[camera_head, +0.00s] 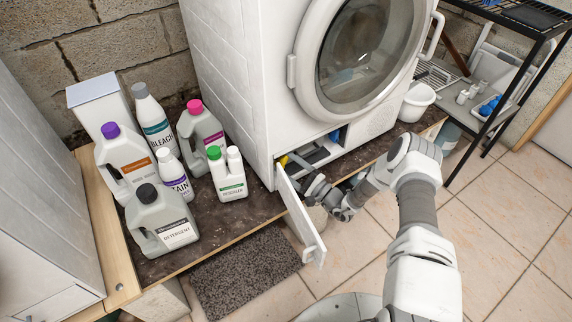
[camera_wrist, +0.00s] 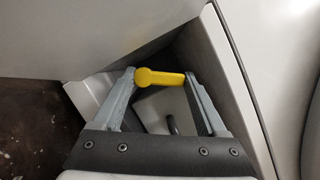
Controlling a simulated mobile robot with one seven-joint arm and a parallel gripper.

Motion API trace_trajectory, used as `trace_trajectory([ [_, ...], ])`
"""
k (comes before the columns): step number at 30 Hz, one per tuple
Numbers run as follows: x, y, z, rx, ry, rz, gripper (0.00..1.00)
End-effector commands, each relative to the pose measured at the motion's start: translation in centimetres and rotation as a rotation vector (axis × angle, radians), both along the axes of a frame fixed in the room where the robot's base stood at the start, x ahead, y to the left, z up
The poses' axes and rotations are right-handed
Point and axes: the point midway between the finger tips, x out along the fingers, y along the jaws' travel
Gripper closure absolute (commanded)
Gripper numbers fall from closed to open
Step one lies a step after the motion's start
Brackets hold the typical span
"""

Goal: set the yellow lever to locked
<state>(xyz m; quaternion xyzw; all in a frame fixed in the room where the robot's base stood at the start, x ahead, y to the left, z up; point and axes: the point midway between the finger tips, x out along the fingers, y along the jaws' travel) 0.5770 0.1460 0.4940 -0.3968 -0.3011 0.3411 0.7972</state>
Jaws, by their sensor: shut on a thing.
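The yellow lever (camera_wrist: 158,77) sits inside a dark recess low on the washing machine. In the wrist view it lies nearly level, with its rounded end at the left. My gripper (camera_wrist: 160,80) has one finger at each end of the lever, and the jaws are shut on it. In the head view only a small yellow bit of the lever (camera_head: 284,160) shows behind the open white flap (camera_head: 299,215). My gripper (camera_head: 308,178) reaches into the opening there, and its fingertips are partly hidden. I see no lock markings.
The washing machine (camera_head: 262,80) stands on a dark-topped plinth (camera_head: 150,264). Several bottles, including a grey detergent bottle (camera_head: 160,222), stand left of it. The flap swings out beside my gripper. A white bowl (camera_head: 417,101) is at the right. A grey mat (camera_head: 245,272) lies on the floor.

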Motion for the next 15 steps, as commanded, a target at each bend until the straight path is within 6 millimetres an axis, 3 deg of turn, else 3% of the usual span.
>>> trace_trajectory([
  [15,0.16,-0.46,-0.82,0.338,0.229,-0.002,0.81],
])
